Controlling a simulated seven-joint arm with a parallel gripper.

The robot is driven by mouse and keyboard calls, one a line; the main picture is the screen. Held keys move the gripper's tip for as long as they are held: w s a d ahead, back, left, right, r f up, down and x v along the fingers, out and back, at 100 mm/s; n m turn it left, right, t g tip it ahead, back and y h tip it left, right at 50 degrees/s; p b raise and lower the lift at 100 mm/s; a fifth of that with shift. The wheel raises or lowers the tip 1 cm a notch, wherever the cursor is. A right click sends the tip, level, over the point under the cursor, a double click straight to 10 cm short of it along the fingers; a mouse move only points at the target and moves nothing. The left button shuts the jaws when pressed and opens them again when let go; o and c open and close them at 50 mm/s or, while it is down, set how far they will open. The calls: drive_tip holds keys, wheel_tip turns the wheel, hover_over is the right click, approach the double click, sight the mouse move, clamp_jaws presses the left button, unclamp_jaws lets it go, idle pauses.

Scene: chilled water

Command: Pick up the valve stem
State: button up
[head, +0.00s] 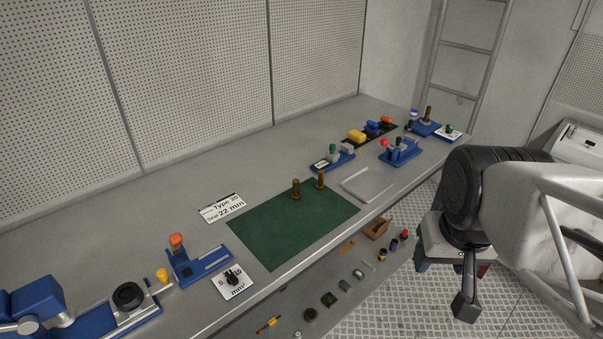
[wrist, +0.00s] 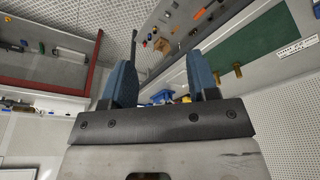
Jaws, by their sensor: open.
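Two brass-brown, stem-like pieces stand upright on the green mat (head: 275,235): a left one (head: 296,189) and a right one (head: 320,180), a short gap apart. I cannot tell which is the valve stem. They also show small in the wrist view, just right of the right finger, as two brass pieces (wrist: 238,70) (wrist: 217,77). My gripper (wrist: 162,75) is open, with its two blue fingers apart and nothing between them. It is well away from the mat. My arm fills the right side of the head view, off the bench's front edge.
The grey bench (head: 130,231) carries blue fixtures at left (head: 200,265) and back right (head: 400,152). A clear tray (head: 368,186) lies right of the mat. A white label card (head: 222,208) lies left of it. Small parts and a wooden box (head: 376,229) sit lower, in front.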

drive_tip(key=w+a+r+m, duration=0.1)
drive_tip(key=w+a, duration=0.3)
drive_tip(key=w, duration=0.9)
drive_tip(key=m+g, duration=0.3)
drive_tip(key=m, duration=0.1)
hover_over(296, 181)
drive_tip(key=f, duration=1.4)
drive_tip(key=shift+s+d+f, duration=0.1)
drive_tip(key=shift+d+f, duration=0.1)
drive_tip(key=shift+a+f, duration=0.15)
drive_tip(key=shift+f, duration=1.25)
